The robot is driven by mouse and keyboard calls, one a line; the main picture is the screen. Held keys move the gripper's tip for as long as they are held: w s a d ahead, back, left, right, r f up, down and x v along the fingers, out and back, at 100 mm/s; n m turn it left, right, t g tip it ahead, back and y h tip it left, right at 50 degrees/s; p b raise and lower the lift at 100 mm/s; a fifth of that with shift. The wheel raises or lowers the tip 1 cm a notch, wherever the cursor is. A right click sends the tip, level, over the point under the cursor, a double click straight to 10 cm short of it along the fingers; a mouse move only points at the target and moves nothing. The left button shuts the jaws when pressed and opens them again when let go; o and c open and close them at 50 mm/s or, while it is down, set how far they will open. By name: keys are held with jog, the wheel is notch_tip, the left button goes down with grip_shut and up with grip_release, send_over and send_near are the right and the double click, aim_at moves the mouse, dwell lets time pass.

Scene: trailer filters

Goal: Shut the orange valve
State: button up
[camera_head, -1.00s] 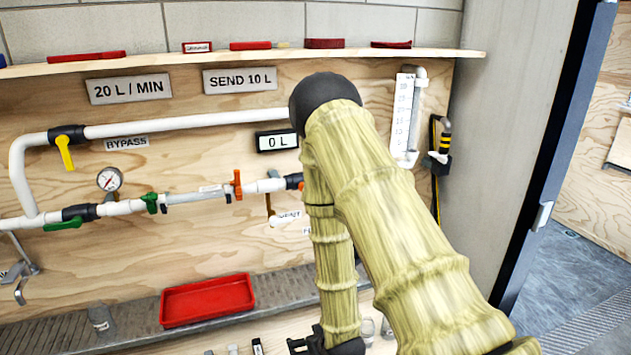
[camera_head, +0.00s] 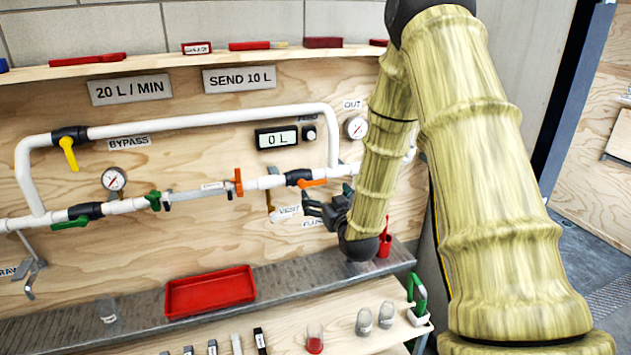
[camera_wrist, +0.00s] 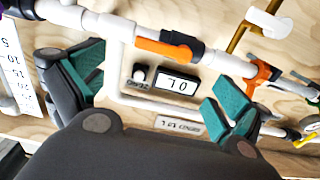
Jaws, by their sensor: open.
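The orange valve handle (camera_head: 312,182) sits on a black valve body (camera_head: 298,177) in the white pipe, right of the filter section. The handle lies roughly along the pipe. In the wrist view the orange handle (camera_wrist: 160,47) shows above and between my fingers, with its black body (camera_wrist: 184,42) beside it. My gripper (camera_head: 325,205) is just below and right of the handle in the head view. Its teal-padded fingers (camera_wrist: 155,90) are spread wide with nothing between them, apart from the handle.
A smaller orange clamp (camera_head: 238,182) and a green one (camera_head: 154,201) stand on the pipe to the left. A yellow bypass handle (camera_head: 68,153) hangs upper left. The display (camera_head: 277,139) reads 0 L. A red tray (camera_head: 210,291) sits below on the ledge.

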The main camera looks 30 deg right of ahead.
aim_at(314, 182)
jog(key=p+x, duration=0.2)
jog(key=x, duration=0.6)
jog(key=shift+a, duration=0.1)
jog(key=c, duration=1.5)
jog(key=shift+o, duration=0.2)
jog(key=shift+f, duration=0.1)
